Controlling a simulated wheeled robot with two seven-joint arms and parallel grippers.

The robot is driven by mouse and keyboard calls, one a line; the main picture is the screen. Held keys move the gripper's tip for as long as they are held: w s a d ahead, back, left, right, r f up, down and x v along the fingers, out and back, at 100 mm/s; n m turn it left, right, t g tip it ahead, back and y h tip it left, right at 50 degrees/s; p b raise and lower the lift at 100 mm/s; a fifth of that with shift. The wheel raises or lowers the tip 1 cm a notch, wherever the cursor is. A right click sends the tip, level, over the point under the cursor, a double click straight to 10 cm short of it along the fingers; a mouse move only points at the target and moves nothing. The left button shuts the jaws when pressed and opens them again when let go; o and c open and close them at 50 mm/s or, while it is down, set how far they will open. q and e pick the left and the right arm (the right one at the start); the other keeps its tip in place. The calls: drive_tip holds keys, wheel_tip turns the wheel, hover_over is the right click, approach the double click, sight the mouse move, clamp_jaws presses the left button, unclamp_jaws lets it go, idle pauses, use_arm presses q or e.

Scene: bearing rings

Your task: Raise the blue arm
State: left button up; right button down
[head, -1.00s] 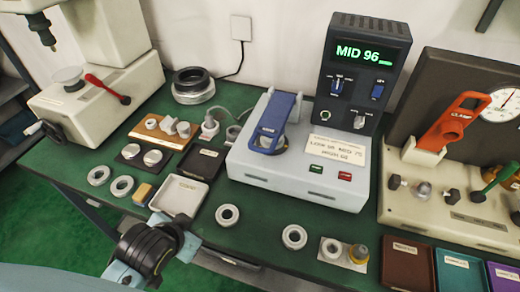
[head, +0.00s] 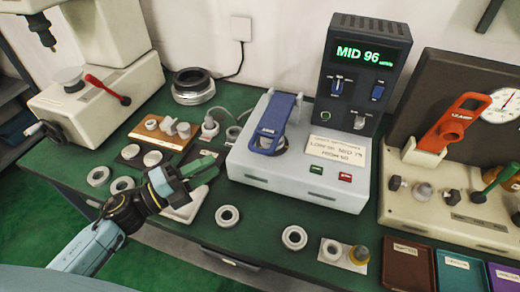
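The blue arm (head: 272,122) is a flat lever on the white tester (head: 300,185). It slopes from its raised back end down to the front, over a ring seat that it partly hides. My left gripper (head: 214,167) is over the left part of the bench, to the left of the tester and apart from the blue arm. My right gripper is not in view.
A pale tray (head: 186,208) lies partly hidden under my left gripper. Several rings lie along the front, one nearest the tester (head: 227,216). A dark display tower (head: 363,75) reading MID 96 stands behind. An orange clamp lever (head: 454,122) is to the right.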

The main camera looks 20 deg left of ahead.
sight(260, 149)
use_arm(q)
drive_tip(key=shift+m+g+h, duration=0.5)
drive_tip(key=shift+m+g, duration=0.2)
drive_tip(key=shift+m, duration=0.2)
drive_tip(key=x, duration=0.4)
drive_tip(key=p+x, duration=0.1)
drive_tip(key=x, duration=0.8)
drive_tip(key=shift+s+d+f+p, duration=0.1)
drive_tip(key=shift+s+d+p, duration=0.25)
drive_tip(key=shift+d+p, duration=0.1)
clamp_jaws()
